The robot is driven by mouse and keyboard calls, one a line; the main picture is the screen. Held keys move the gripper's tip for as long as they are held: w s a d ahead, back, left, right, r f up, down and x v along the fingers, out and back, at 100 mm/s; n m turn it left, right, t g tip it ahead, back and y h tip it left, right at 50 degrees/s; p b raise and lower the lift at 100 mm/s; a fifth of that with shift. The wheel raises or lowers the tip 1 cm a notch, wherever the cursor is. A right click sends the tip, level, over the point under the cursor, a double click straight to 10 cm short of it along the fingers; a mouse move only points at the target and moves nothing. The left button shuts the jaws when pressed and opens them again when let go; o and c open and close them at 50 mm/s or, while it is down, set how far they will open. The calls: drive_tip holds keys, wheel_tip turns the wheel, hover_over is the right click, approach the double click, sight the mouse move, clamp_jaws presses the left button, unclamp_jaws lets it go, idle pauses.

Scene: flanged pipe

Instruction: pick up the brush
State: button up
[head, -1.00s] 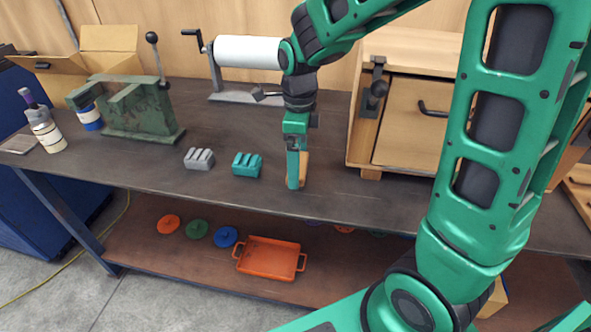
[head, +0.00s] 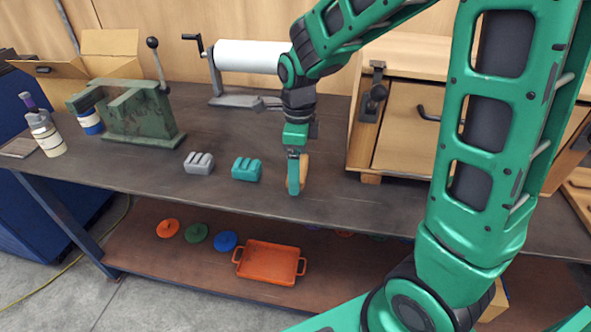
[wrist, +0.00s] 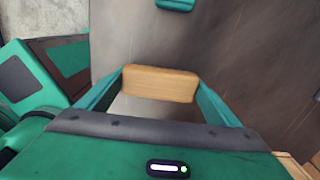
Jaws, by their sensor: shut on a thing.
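The brush (wrist: 160,84) shows in the wrist view as a light wooden block between the two teal fingers. My gripper (wrist: 160,88) is shut on it, one finger against each end. In the head view the brush (head: 304,168) is a small tan piece, partly hidden behind my gripper (head: 296,182), near the front edge of the workbench. The bristles cannot be made out. I cannot tell whether the brush touches the bench top.
A teal block (head: 246,168) and a grey block (head: 199,162) lie left of my gripper on the workbench (head: 340,205). A wooden cabinet (head: 405,130) stands to the right. A green machine (head: 135,115) stands at the left. An orange tray (head: 270,262) is on the lower shelf.

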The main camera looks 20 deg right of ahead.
wheel_tip(320, 180, up, 4)
drive_tip(key=shift+f, duration=0.25)
drive_tip(key=s+a+r, duration=0.6)
drive_tip(key=a+r, duration=0.1)
drive_tip(key=a, duration=0.2)
drive_tip(key=shift+s+a, duration=0.25)
drive_tip(key=shift+a, duration=0.1)
drive_tip(key=shift+r, duration=0.1)
